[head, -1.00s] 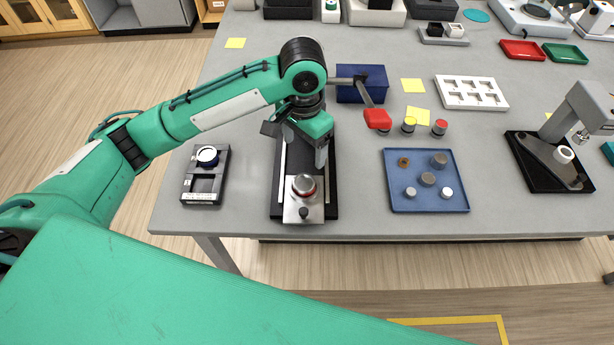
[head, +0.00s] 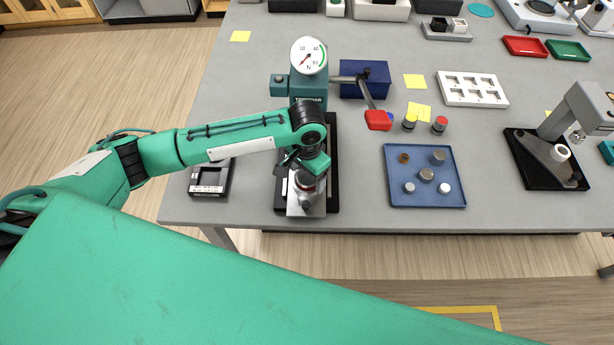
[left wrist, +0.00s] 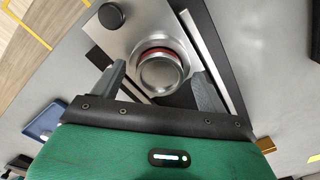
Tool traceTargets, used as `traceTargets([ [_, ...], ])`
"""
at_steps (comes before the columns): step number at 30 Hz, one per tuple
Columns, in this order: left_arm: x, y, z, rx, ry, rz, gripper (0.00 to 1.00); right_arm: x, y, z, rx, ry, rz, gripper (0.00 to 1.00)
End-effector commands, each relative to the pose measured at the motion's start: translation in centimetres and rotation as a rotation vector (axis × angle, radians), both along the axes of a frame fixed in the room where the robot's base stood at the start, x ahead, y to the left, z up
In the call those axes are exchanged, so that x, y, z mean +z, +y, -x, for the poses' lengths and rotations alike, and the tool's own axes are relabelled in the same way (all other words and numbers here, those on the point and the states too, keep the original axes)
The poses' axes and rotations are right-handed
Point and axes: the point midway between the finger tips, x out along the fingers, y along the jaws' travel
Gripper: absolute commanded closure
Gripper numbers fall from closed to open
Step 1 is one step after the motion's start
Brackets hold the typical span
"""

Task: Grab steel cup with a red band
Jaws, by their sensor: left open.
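The steel cup with a red band (head: 304,184) stands on a metal plate at the front of the black-based tester. In the left wrist view the cup (left wrist: 160,72) shows its round top and part of the red band. My left gripper (head: 308,172) is just above and behind the cup and partly covers it. In the left wrist view the open gripper (left wrist: 158,88) has one finger on each side of the cup's near part, with visible gaps. I cannot tell how low the fingertips are against the cup. My right gripper is out of view.
A teal gauge stand (head: 309,75) rises behind my left gripper. A black fixture (head: 209,178) lies to the left. A blue tray (head: 425,195) with several small weights lies to the right. A red-tipped lever (head: 377,120) sticks out behind. The table's front edge is close.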

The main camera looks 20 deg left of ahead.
Motion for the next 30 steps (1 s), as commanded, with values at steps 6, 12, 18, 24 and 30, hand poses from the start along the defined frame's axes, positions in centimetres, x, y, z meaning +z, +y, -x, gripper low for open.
traceTargets([
  [6,-0.1,0.0,0.0,0.000,-0.001,0.000,0.24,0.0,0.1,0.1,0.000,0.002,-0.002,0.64],
  [12,-0.1,0.0,0.0,0.000,-0.001,0.000,0.61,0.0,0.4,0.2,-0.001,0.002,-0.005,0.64],
  [18,0.0,0.0,-0.1,0.000,-0.002,0.001,0.86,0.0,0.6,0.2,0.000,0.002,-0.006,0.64],
  [24,0.1,0.0,-0.1,0.000,-0.002,0.001,0.86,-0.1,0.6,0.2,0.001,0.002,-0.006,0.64],
  [30,1.4,-0.1,-0.2,0.000,-0.003,0.003,0.86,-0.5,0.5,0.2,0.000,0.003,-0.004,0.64],
])
